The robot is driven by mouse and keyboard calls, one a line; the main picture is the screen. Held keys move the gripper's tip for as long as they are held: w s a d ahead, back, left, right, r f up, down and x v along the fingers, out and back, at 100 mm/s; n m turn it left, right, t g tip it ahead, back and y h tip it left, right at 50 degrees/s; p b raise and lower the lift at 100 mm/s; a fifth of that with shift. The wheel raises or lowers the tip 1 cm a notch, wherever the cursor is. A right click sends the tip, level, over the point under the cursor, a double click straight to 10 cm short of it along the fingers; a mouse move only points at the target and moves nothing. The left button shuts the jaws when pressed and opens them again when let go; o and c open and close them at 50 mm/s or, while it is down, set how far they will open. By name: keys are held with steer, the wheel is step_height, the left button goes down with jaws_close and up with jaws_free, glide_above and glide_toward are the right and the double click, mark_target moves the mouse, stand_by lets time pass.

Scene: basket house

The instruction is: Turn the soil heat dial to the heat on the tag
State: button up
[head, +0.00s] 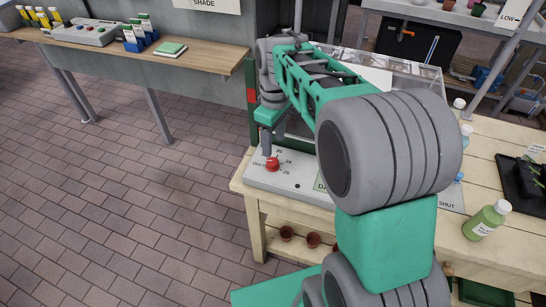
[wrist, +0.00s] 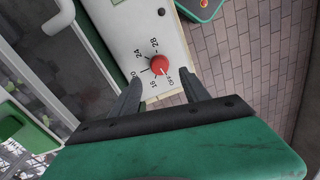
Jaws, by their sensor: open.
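The red soil heat dial (head: 272,163) sits on a pale panel (head: 262,180) at the near left corner of the wooden bench. In the wrist view the dial (wrist: 159,65) is ringed by the marks OFF, 16, 20, 24 and 28. Its small pale pointer mark appears to face OFF. My gripper (wrist: 161,80) is open, with its fingers on either side of the dial's lower edge in that view; contact cannot be told. In the head view my gripper (head: 268,147) hangs just above the dial.
A green bottle (head: 487,220) and a black tray (head: 522,184) stand on the bench at right. Small pots (head: 287,233) sit on the shelf below. A side table (head: 150,54) stands at upper left. Brick floor (head: 130,190) is clear at left.

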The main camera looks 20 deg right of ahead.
mark_target(273, 161)
step_height(273, 161, down, 8)
steer(key=shift+a+r, duration=0.1)
steer(key=shift+r, duration=0.05)
steer(key=shift+c, duration=0.5)
jaws_close()
